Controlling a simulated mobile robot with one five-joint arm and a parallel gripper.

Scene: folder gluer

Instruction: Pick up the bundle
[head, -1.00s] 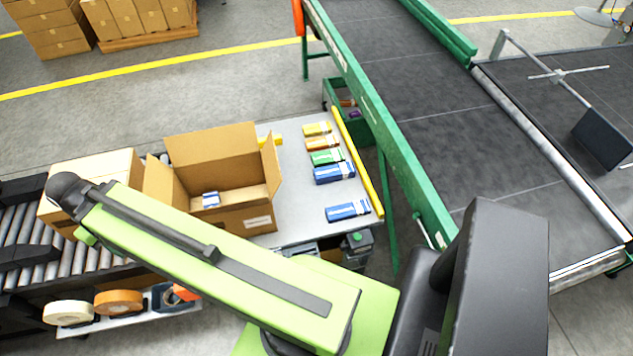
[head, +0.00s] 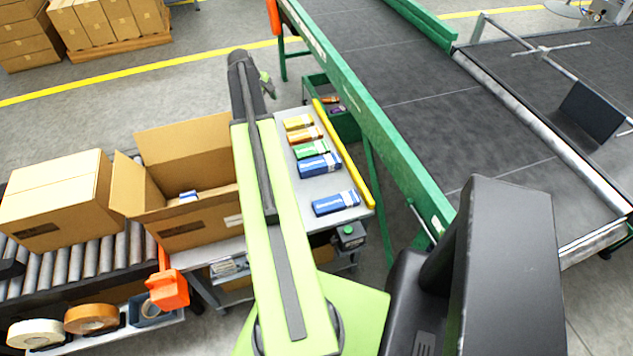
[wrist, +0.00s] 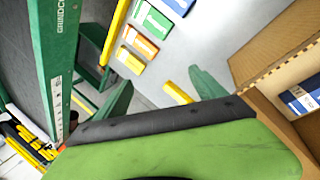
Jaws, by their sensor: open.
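Several flat wrapped bundles lie in a row on the grey table (head: 335,222): a yellow bundle (head: 298,122), an orange one (head: 306,135), a green one (head: 311,149), a blue one (head: 319,166) and, apart and nearer, another blue one (head: 336,203). Which bundle is meant, I cannot tell. The wrist view also shows the yellow (wrist: 130,60), orange (wrist: 140,41) and green (wrist: 153,20) ones. My gripper (wrist: 162,92) is open and empty, beyond the table's far end in the head view, its fingers partly hidden. A blue-and-white bundle (head: 188,195) lies in the open carton.
The open carton (head: 185,222) stands left of my arm, beside a closed carton (head: 55,200) on rollers. A yellow rail (head: 345,155) edges the table's right side. A green conveyor frame (head: 370,115) and green bin (head: 345,122) stand beyond it.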

